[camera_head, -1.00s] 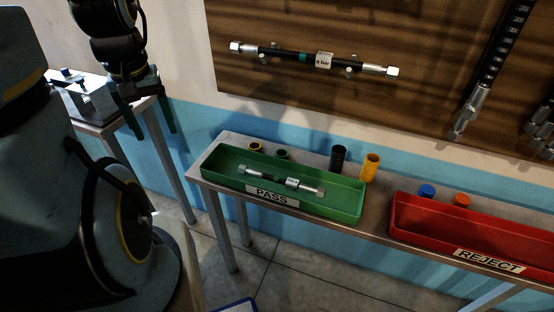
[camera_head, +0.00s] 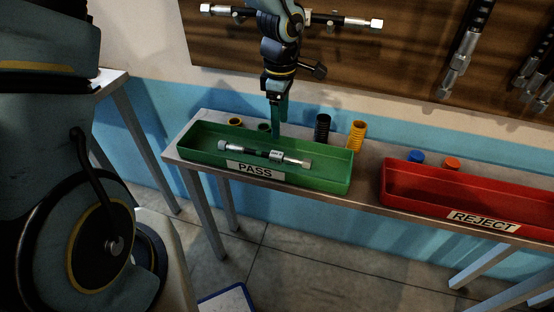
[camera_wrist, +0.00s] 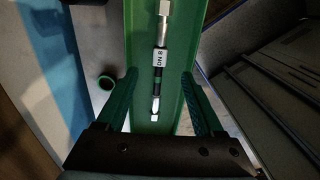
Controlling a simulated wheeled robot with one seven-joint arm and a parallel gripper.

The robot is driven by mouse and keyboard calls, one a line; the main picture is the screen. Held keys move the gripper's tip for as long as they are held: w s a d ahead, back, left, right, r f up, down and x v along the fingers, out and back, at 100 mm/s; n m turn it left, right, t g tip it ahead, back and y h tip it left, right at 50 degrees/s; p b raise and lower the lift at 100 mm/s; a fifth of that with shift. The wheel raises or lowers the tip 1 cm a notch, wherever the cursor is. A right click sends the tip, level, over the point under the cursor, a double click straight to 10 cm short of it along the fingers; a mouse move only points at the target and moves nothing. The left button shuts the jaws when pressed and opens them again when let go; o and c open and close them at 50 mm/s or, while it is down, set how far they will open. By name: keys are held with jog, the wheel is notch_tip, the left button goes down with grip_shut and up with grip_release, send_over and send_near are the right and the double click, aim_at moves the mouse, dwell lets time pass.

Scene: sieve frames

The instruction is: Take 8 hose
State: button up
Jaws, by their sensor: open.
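A short black hose (camera_head: 250,151) with silver end fittings and a white tag lies in the green PASS tray (camera_head: 332,175). In the wrist view the hose (camera_wrist: 156,76) runs lengthwise, and its tag seems to show an 8 and letters. My gripper (camera_head: 278,130) points down over the back part of the tray. In the wrist view my gripper (camera_wrist: 159,76) is open and empty, with its green fingers on either side of the hose's near end. The fingers look above the hose, not touching it; the exact height is hard to tell.
An empty red REJECT tray (camera_head: 400,198) stands to the right on the same bench. Black (camera_head: 322,127) and yellow (camera_head: 356,134) coils, rings and blue and orange caps stand behind the trays. A longer hose (camera_head: 355,21) hangs on the wooden board, partly hidden by my arm.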

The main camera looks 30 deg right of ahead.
send_over(277, 154)
jog(key=f, duration=0.4)
jog(key=shift+s+d+f+p, duration=0.25)
jog(key=shift+d+f+p, duration=0.05)
jog(key=shift+f+p, duration=0.1)
jog(key=shift+w+a+f+p, duration=0.15)
jog(key=shift+f+p, duration=0.3)
jog(key=shift+f, duration=0.95)
jog(key=shift+w+a+f+p, duration=0.1)
jog(key=shift+f+p, duration=0.3)
jog(key=shift+f, duration=1)
grip_shut()
